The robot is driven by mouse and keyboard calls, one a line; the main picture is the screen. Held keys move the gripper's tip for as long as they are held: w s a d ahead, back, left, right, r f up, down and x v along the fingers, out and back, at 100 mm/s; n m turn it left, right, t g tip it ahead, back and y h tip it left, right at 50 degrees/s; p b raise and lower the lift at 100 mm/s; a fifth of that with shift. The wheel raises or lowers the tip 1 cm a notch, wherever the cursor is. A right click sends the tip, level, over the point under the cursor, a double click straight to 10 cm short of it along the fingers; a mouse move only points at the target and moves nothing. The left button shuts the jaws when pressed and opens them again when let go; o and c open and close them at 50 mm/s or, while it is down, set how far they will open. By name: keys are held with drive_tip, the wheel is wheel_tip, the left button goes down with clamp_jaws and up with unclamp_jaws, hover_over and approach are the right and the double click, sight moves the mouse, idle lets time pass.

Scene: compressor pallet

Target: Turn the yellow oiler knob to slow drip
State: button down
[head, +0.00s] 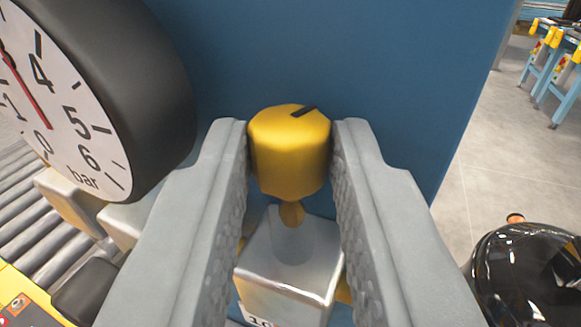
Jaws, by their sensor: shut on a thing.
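The yellow oiler knob (289,155) stands upright in the middle of the head view, on a thin brass stem above a silver metal block. A black pointer mark on its top points toward the upper right. My gripper (290,150) has one grey finger on each side of the knob, and the fingertips are shut on it. The metal block (285,275) shows below, between the fingers. A label at its lower edge is mostly cut off, and I cannot read it whole.
A large black pressure gauge (130,90) marked "bar" is close on the left. A blue panel (330,60) stands behind the knob. A glossy black rounded object (530,275) is at lower right. Rollers (30,190) lie at left. Open floor (495,175) shows at right.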

drive_tip(key=c, duration=2.2)
unclamp_jaws()
drive_tip(key=shift+a+h, duration=0.1)
drive_tip(key=shift+h, duration=0.4)
drive_tip(key=c, duration=2.2)
unclamp_jaws()
drive_tip(key=m+h, duration=0.2)
drive_tip(key=a+m+h, duration=0.1)
drive_tip(key=m+h, duration=0.1)
drive_tip(key=h, duration=0.1)
drive_tip(key=shift+w+g, duration=0.1)
drive_tip(key=shift+g, duration=0.3)
drive_tip(key=c, duration=2.2)
unclamp_jaws()
drive_tip(key=shift+w+a+m+g+h, duration=0.1)
drive_tip(key=shift+m+g+h, duration=0.55)
drive_tip(key=shift+h, duration=0.45)
drive_tip(key=shift+a+m+g+h, duration=0.1)
drive_tip(key=shift+m+g+h, duration=0.35)
drive_tip(key=shift+m+h, duration=0.55)
drive_tip(key=shift+h, duration=0.4)
drive_tip(key=c, duration=1.2)
unclamp_jaws()
drive_tip(key=shift+d+n+y, duration=0.15)
drive_tip(key=shift+n+y, duration=0.1)
drive_tip(key=shift+y, duration=0.15)
